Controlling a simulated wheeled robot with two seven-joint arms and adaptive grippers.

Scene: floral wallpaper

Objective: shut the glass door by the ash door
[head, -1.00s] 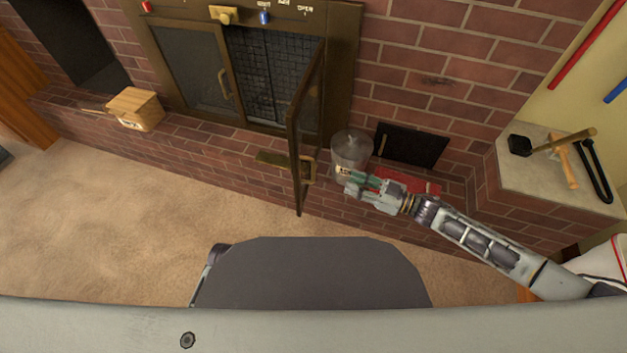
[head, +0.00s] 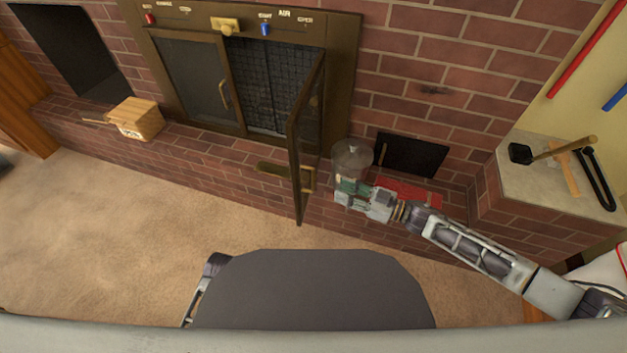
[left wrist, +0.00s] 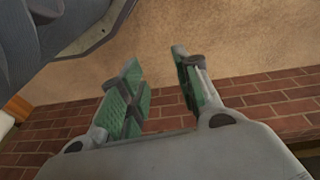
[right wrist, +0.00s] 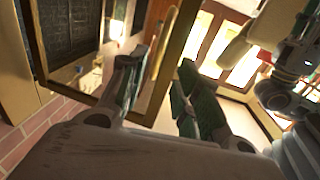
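The glass door (head: 308,120) with its brass frame stands swung wide open from the right side of the fireplace opening. Its brass handle (head: 308,180) is near the lower free part. The black ash door (head: 412,155) is set low in the brick to the right. My right gripper (head: 343,194) is just right of the glass door, in front of a clear glass jar (head: 352,155). In the right wrist view its fingers (right wrist: 160,95) are apart and empty, with the door frame (right wrist: 172,60) beyond them; contact cannot be told. My left gripper (left wrist: 160,85) is open and empty over the carpet.
The left glass door (head: 190,75) is closed. A wooden box (head: 138,118) sits on the brick ledge to the left. A red object (head: 410,192) lies below the ash door. Tools rest on a ledge (head: 530,180) at right. The carpet (head: 130,220) is clear.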

